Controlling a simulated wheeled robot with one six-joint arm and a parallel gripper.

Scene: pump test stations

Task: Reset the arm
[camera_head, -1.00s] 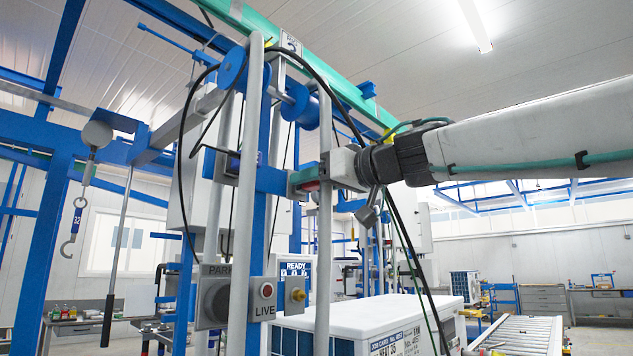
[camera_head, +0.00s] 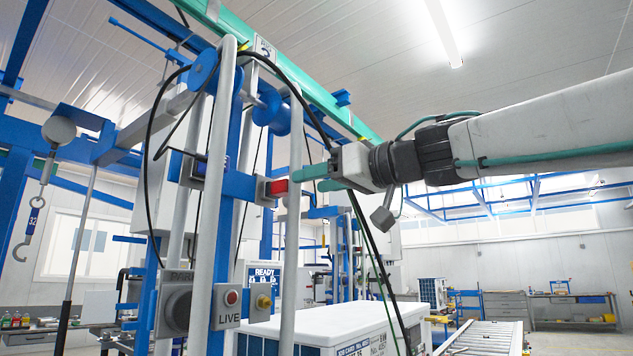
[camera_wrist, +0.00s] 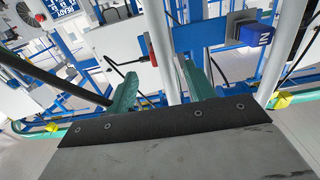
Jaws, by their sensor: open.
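My arm reaches in from the right in the head view. My gripper (camera_head: 322,178) is open, its green fingers pointing left toward a small red block (camera_head: 279,187) on a grey box on the blue frame. In the head view there appears to be a gap between the fingers and the red block. In the wrist view my gripper (camera_wrist: 160,88) shows two green fingers spread apart with nothing between them. A small red part (camera_wrist: 151,48) and a white post lie beyond them.
White vertical posts (camera_head: 291,230) and the blue frame stand close to the fingers. Black cables (camera_head: 322,120) hang around the gripper. A panel with a red button (camera_head: 231,297) is below left. A white unit (camera_head: 370,318) and a roller conveyor (camera_head: 485,340) are below right.

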